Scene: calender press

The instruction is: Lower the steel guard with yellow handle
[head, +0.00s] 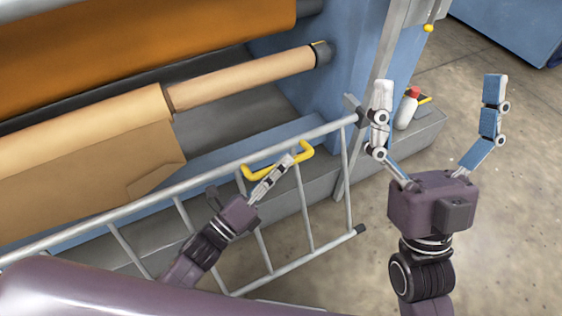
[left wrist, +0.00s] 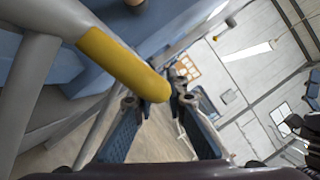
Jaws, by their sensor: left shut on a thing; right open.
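The steel guard is a grey tubular rail frame (head: 304,208) with several bars, standing slantwise in front of the machine. Its yellow handle (head: 306,151) is a bent bar on the upper rail. My left gripper (head: 285,163) is shut on the yellow handle; its fingers cover part of it. In the left wrist view the handle (left wrist: 122,62) runs down from the grey guard tube (left wrist: 28,85) to the fingertips of my left gripper (left wrist: 160,98). My right gripper (head: 438,84) is open and empty, right of the guard's end.
An orange roller (head: 140,45) and a tan roll (head: 240,78) lie behind the guard. A grey post (head: 382,60) stands at the guard's right end. A white bottle with a red cap (head: 406,108) stands on the grey ledge. Concrete floor (head: 500,200) is open at the right.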

